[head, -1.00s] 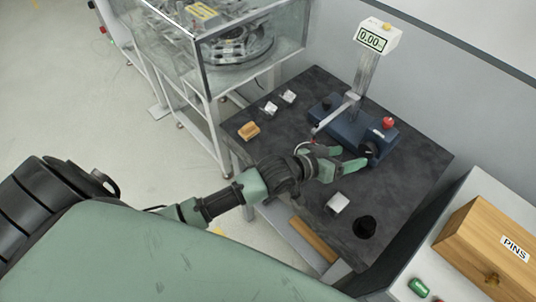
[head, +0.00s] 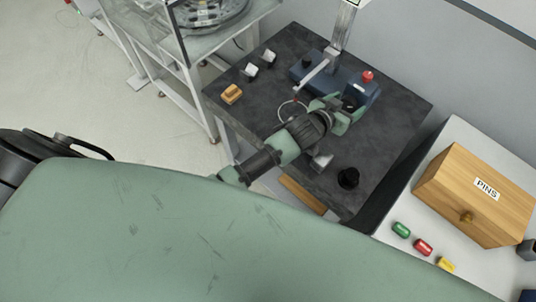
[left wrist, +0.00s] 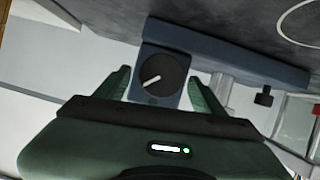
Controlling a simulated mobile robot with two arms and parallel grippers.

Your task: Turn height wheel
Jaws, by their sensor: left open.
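The height wheel is a dark round knob (left wrist: 165,77) with a white pointer line, on the end of the blue gauge base (head: 318,78). In the left wrist view it sits between the two green fingers of my left gripper (left wrist: 160,88), with gaps on both sides. In the head view my left gripper (head: 346,110) is at the near right end of the base and covers most of the wheel. The left gripper is open. The gauge has a column (head: 344,26) and a slanted arm (head: 313,77). My right gripper is not in view.
A red button (head: 367,76) sits on top of the base. A black round piece (head: 348,178), metal blocks and a wooden block (head: 231,94) stand on the dark slab (head: 265,100). A wooden PINS box (head: 475,195) stands at the right. A glass-sided case (head: 190,30) is back left.

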